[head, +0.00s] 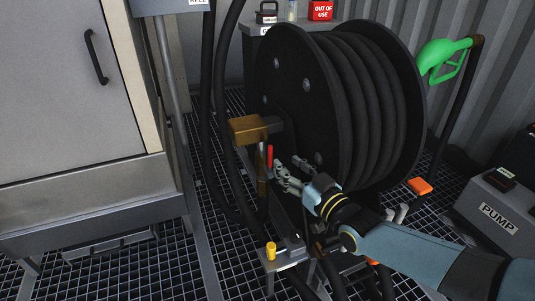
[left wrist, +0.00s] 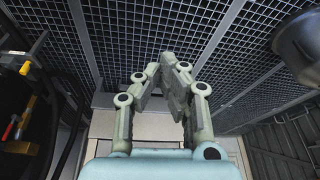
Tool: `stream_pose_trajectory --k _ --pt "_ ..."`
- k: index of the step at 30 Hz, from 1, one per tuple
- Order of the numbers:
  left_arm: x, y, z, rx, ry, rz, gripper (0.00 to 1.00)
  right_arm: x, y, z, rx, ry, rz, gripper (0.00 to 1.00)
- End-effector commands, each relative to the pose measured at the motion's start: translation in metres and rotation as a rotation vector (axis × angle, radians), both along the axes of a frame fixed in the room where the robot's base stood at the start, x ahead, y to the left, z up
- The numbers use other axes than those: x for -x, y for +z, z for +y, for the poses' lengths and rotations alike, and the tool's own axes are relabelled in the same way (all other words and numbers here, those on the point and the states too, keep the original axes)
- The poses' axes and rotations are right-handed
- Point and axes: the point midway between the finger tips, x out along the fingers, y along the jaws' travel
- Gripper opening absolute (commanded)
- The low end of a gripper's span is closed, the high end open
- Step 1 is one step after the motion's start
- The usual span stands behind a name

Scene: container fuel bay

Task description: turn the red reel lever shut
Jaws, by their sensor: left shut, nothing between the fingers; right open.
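The red reel lever (head: 270,155) is a short upright bar below the brass fitting (head: 250,128) at the hub of the black hose reel (head: 300,95). My right gripper (head: 284,172) is open just right of and slightly below the lever, with a small apparent gap; contact cannot be told. A small red piece (left wrist: 9,131) at the left edge of the left wrist view looks like the same lever. My left gripper (left wrist: 168,62) is shut and empty in the left wrist view, away from the reel; it is outside the head view.
A yellow-capped post (head: 270,250) stands on a bracket below the lever. Black hoses (head: 215,130) hang left of the reel. A grey cabinet (head: 70,90) fills the left. A green nozzle (head: 440,58) and a pump box (head: 498,212) are at right. The floor is grating (head: 160,262).

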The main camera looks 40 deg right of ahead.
Motion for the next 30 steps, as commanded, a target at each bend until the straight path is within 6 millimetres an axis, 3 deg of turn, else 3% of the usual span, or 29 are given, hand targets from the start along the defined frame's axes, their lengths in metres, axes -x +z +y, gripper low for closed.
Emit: stream_pose_trajectory --k 9,15,30 --pt "-0.016 -0.043 0.000 0.006 0.003 -0.202 0.00 -0.053 -0.005 -0.002 0.000 0.000 0.003 0.41" --pt "-0.022 -0.057 0.000 0.008 0.000 -0.311 0.00 -0.075 -0.004 -0.003 0.000 0.000 0.004 0.41" --pt "-0.024 -0.060 -0.001 0.009 -0.002 -0.371 0.00 -0.086 -0.001 -0.003 0.000 0.000 0.003 0.40"
